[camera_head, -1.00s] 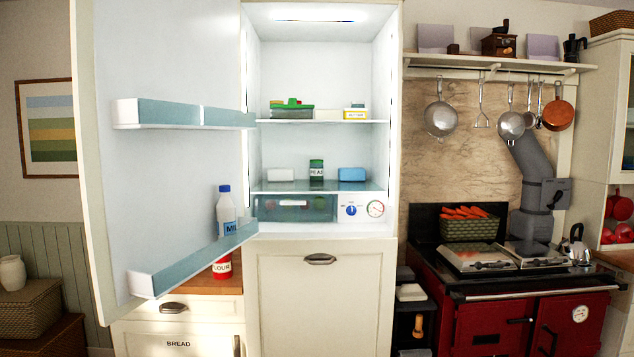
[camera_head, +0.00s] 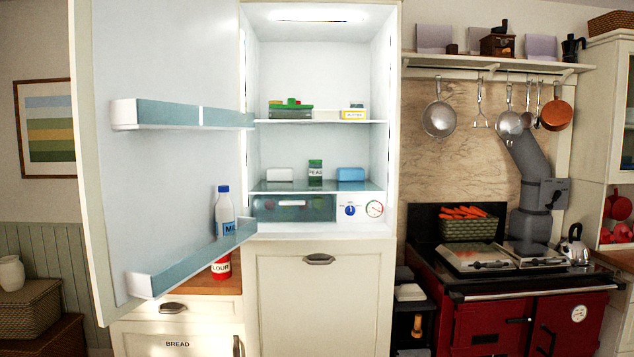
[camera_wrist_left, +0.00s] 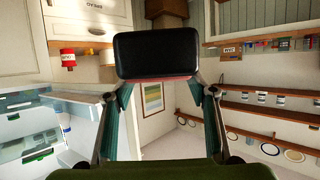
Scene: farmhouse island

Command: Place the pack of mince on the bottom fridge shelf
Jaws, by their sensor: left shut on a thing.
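The pack of mince (camera_wrist_left: 157,53) shows in the left wrist view as a black tray with a thin reddish edge. My left gripper (camera_wrist_left: 164,88) is shut on it, one finger at each side. Neither the pack nor my grippers are in the head view. The fridge (camera_head: 315,110) stands open in the head view. Its bottom shelf (camera_head: 268,187), a glass one above the drawer, carries a white box (camera_head: 279,174), a green peas container (camera_head: 315,171) and a blue box (camera_head: 350,174). Small gaps separate these items.
The open fridge door (camera_head: 160,75) is on the left, with a milk bottle (camera_head: 224,208) in its lower rack. A drawer (camera_head: 293,208) and a dial panel (camera_head: 361,210) are below the shelf. The upper shelf (camera_head: 325,121) holds a green-topped box and butter. A red stove (camera_head: 520,305) stands right.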

